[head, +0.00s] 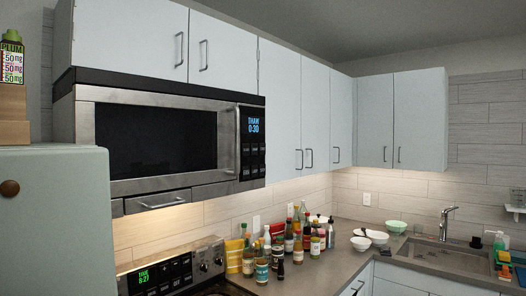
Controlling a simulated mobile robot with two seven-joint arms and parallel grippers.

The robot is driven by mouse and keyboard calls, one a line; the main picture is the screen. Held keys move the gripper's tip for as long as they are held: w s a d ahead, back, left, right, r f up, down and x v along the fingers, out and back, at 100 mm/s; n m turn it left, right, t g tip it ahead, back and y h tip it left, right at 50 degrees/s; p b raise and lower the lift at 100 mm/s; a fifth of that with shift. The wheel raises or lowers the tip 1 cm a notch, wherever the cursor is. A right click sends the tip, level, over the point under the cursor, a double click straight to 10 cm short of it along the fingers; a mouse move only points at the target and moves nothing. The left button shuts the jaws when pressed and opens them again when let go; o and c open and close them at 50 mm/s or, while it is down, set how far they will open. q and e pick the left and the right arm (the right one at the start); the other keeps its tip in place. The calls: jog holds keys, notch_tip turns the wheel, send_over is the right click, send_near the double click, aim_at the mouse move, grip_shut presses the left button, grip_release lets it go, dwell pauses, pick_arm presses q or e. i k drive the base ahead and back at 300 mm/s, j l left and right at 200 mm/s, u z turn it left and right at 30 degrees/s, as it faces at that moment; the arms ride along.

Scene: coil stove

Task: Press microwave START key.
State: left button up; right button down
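The microwave (158,150) is mounted under the white upper cabinets, at the left of the head view. It has a steel frame, a dark window and a vertical handle at the right of its door; the door looks shut. Its black control panel (252,150) is at its right end. The display (254,125) reads "THAW 0:30" in blue. Rows of dark keys lie below the display; their labels are too small to read, so I cannot tell which key is START. Neither of my grippers is in view.
Below the microwave stands a stove (170,275) with a lit green display. Several bottles and jars (290,245) crowd the counter to its right, then bowls (377,237) and a sink (445,256). A pale green fridge-like cabinet (55,220) fills the left. The space before the panel looks clear.

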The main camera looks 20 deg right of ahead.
aim_at(262, 147)
jog(key=i+l+u, duration=0.1)
jog(key=u, duration=0.35)
jog(key=l+u, duration=0.45)
jog(key=i+l+u, duration=0.2)
jog(key=l, duration=0.3)
jog(key=l+u, duration=0.2)
jog(key=l, duration=0.25)
jog(key=l+u, duration=0.1)
jog(key=l, duration=1.05)
jog(key=k+l, duration=0.1)
jog(key=l, duration=1)
jog(key=i+l+u, duration=0.05)
